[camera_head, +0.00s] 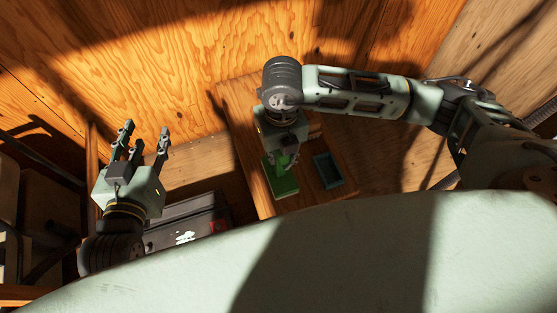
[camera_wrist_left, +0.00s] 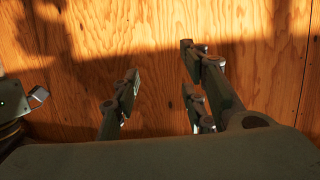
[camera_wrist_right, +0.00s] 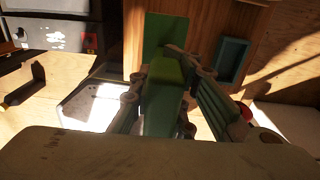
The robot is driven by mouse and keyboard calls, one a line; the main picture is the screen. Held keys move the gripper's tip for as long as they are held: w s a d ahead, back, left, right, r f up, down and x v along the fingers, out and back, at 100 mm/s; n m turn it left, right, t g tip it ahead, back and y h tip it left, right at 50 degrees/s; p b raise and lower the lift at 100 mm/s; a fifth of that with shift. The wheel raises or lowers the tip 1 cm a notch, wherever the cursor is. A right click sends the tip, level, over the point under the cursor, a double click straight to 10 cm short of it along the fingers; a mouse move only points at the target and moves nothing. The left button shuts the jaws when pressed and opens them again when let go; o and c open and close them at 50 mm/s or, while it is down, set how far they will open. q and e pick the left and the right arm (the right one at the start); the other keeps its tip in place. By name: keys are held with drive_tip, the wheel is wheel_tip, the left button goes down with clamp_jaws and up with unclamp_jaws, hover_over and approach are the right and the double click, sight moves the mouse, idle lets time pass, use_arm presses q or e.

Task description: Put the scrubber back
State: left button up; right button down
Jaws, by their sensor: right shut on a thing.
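The scrubber appears to be the green block in my right gripper (camera_head: 284,163). In the right wrist view, the green block (camera_wrist_right: 163,95) stands between the fingers, which are shut on it. Beyond it, a flat green pad or tray (camera_wrist_right: 165,32) lies on the wooden surface, and it also shows in the head view (camera_head: 285,186). The block overlaps it in both views; I cannot tell whether they touch. My left gripper (camera_head: 143,142) is open and empty at the left, away from the block. Its spread fingers also show in the left wrist view (camera_wrist_left: 160,90).
A small dark teal tray (camera_head: 328,170) lies on the wooden surface (camera_head: 245,145) to the right of the green pad. A dark grey case (camera_head: 190,222) with a white mark and a red patch is at the lower left. Plywood walls (camera_head: 150,50) stand behind.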

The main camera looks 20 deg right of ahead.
wheel_tip(320, 180, down, 4)
drive_tip(key=shift+w+b, duration=0.15)
drive_tip(key=shift+b, duration=0.55)
use_arm(q)
wheel_tip(320, 180, up, 7)
drive_tip(key=w+d+t+h, duration=0.1)
drive_tip(key=t, duration=0.2)
drive_tip(key=shift+d+t, duration=0.15)
drive_tip(key=shift+t, duration=0.25)
drive_tip(key=shift+r, duration=0.25)
use_arm(e)
drive_tip(key=shift+f, duration=0.15)
drive_tip(key=c, duration=1.6)
unclamp_jaws()
use_arm(q)
drive_tip(key=shift+r, duration=0.15)
